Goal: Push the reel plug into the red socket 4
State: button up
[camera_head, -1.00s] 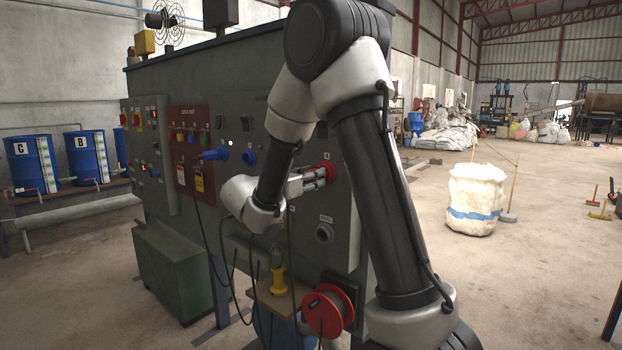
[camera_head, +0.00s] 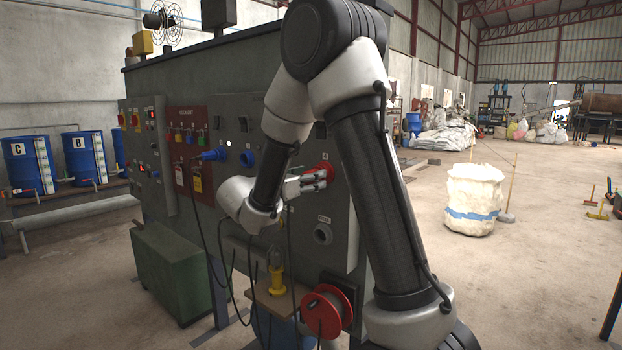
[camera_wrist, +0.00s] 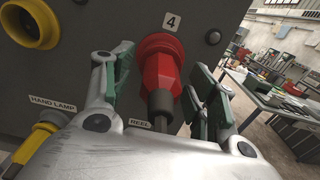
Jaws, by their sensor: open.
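The reel plug (camera_wrist: 160,78) is red with a dark grey cable end. In the wrist view it sits at the mouth of the red socket 4 (camera_wrist: 162,42), in line with it; how deep it sits I cannot tell. My gripper (camera_wrist: 163,80) is open, with one finger on each side of the plug and a gap visible on the right. In the head view my gripper (camera_head: 318,178) is at the red socket (camera_head: 327,167) on the grey panel, and the plug is mostly hidden by the fingers.
A yellow socket (camera_wrist: 30,22) and a yellow hand lamp plug (camera_wrist: 38,143) are left in the wrist view. Below the panel hangs a red cable reel (camera_head: 325,311). A blue plug (camera_head: 212,155) is on the panel to the left. Dark cables hang near my wrist.

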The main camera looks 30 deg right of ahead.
jog(key=v, duration=1.1)
